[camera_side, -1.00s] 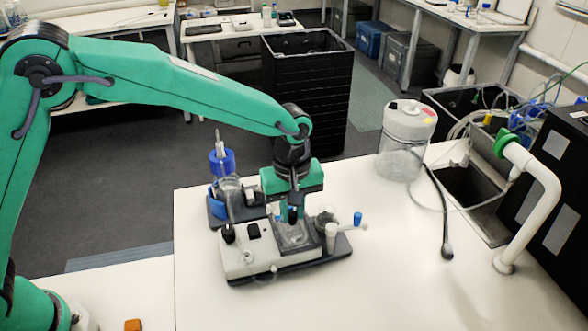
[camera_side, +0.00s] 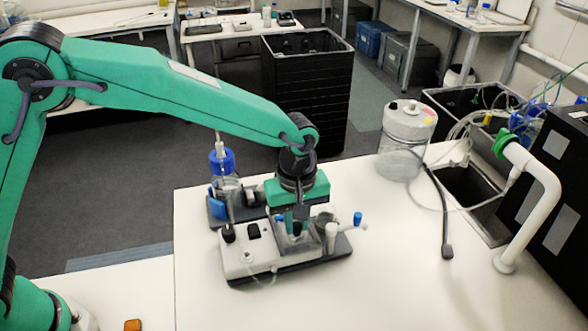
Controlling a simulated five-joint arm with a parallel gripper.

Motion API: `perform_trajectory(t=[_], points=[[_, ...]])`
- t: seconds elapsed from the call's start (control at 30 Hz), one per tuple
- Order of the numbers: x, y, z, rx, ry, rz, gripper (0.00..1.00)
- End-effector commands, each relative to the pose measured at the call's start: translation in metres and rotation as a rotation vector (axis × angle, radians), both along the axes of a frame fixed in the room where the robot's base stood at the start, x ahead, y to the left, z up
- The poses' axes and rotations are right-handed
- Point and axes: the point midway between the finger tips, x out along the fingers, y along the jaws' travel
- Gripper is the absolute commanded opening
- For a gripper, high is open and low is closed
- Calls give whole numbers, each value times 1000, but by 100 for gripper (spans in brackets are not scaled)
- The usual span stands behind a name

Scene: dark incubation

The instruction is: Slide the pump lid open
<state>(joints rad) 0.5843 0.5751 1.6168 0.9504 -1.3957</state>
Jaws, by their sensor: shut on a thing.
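The pump (camera_side: 248,262) is a white unit on a dark base near the middle of the bench. Its lid (camera_side: 318,240) is a clear, greyish piece on the right part of the pump's top. My gripper (camera_side: 298,227) points down over the pump top, at the lid. Its jaws are shut on a small part there, most likely the lid's dark knob, which the fingers largely hide. How far the lid stands open is hard to tell at this size.
A blue-capped bottle (camera_side: 222,165) stands behind the pump on the left. A white tube with a blue cap (camera_side: 357,218) projects at its right end. A large clear jug (camera_side: 403,140), a sink (camera_side: 470,192) and a white pipe (camera_side: 548,200) lie to the right.

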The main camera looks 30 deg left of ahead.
Motion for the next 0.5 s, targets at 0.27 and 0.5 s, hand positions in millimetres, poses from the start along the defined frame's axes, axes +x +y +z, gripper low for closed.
perform_trajectory(t=[0.27,0.5], points=[[-5,-6,0,-1,-3,-2,10],[-5,-6,0,-1,-3,-1,10]])
